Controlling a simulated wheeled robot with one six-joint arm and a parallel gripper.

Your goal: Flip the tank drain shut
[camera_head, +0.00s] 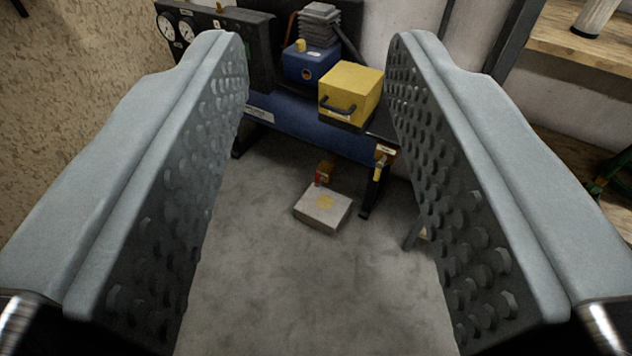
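A blue compressor tank (310,132) lies across the back on dark legs. Under its middle is a small brass valve (327,169) with a short red handle (318,179) that appears to point downward; this looks like the tank drain. Its exact setting is too small to tell. A second brass fitting with a yellow lever (379,172) hangs at the tank's right end below a pale tag. My gripper (318,62) is wide open and empty. Its two grey studded fingers frame the compressor, which is well beyond them; neither touches the valve.
A pale block with a yellow stain (314,212) lies below the valve. A yellow box with a black handle (352,90) sits above the tank. A gauge panel (215,40) stands left; a wooden shelf (580,45) is right. The near floor (310,290) is clear.

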